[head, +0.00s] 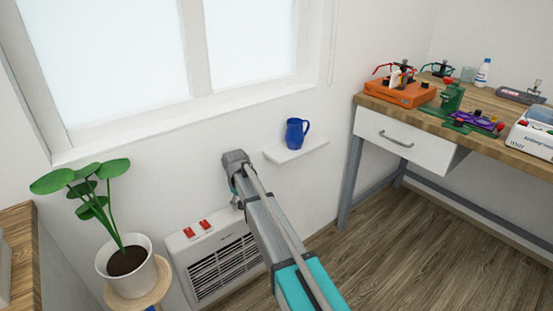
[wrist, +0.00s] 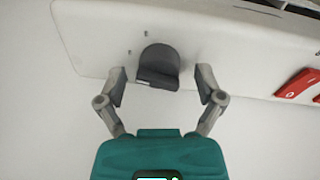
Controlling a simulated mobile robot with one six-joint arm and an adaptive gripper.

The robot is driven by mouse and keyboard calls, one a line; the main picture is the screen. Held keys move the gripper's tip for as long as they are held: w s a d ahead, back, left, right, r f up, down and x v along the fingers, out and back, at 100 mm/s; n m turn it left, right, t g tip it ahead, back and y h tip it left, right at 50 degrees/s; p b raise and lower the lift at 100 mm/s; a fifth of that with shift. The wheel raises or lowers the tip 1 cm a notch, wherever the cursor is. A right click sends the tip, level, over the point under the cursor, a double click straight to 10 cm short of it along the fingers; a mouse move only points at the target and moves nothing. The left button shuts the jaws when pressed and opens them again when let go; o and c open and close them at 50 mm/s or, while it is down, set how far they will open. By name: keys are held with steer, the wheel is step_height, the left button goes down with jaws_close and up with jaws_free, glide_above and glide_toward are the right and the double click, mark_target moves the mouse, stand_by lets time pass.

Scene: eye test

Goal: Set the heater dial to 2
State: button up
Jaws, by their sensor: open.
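The white heater (head: 183,262) stands against the wall below the window; its top edge and front grille show in the head view. In the wrist view its white top panel (wrist: 90,30) lies across the picture, with the dark grey dial (wrist: 158,62) in the middle. Small marks sit by the dial, too small to read. My gripper (wrist: 161,80) is open, one finger on each side of the dial, with a visible gap on both sides. In the head view my arm hides the dial and the gripper.
Red switches (head: 189,232) sit on the heater's top, also at the right of the wrist view (wrist: 298,83). A potted plant (head: 128,260) stands left of the heater. A blue mug (head: 294,134) is on a small wall shelf (head: 310,148). A cluttered workbench (head: 432,116) is at right.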

steer(key=n, duration=0.4)
steer(key=shift+r+n, duration=0.15)
steer(key=shift+n, duration=0.25)
step_height(320, 180, up, 14)
steer(key=p, duration=1.4)
steer(key=s+d+r+m+p, duration=0.6)
steer(key=s+d+r+p, duration=0.4)
steer(key=d+r+p, duration=0.1)
steer(key=shift+s+d, duration=0.35)
steer(key=shift+d, duration=0.15)
steer(key=s+d+r+m+p, duration=0.3)
steer(key=s+d+m, duration=0.4)
steer(key=s+d, duration=0.4)
steer(key=s, duration=0.4)
steer(key=shift+s+r+m+g+y+p, duration=0.2)
steer(key=shift+m+g+y+p, duration=0.1)
steer(key=shift+p, duration=0.05)
steer(key=shift+d, duration=0.1)
stand_by(1.6)
